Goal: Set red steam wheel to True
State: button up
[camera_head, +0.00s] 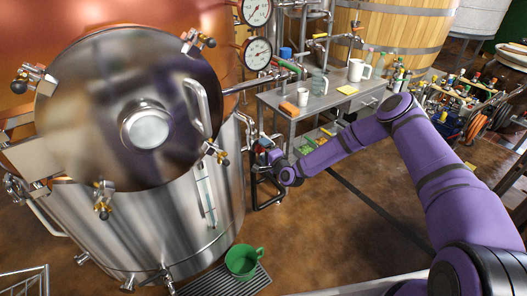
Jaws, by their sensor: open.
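My purple arm reaches in from the right side of the head view. My gripper (264,160) is at its end, beside the right side of the steel vessel, and is open. Its fingers are small and dark here, and I see nothing clearly held between them.
The large steel vessel (150,235) with its round lid (110,110) fills the left. A green bucket (243,261) stands on a floor grate. A steel table (300,105) with mugs is behind the gripper. Brown floor (350,240) is clear below my arm.

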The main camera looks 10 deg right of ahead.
jog(key=shift+x, duration=1.1)
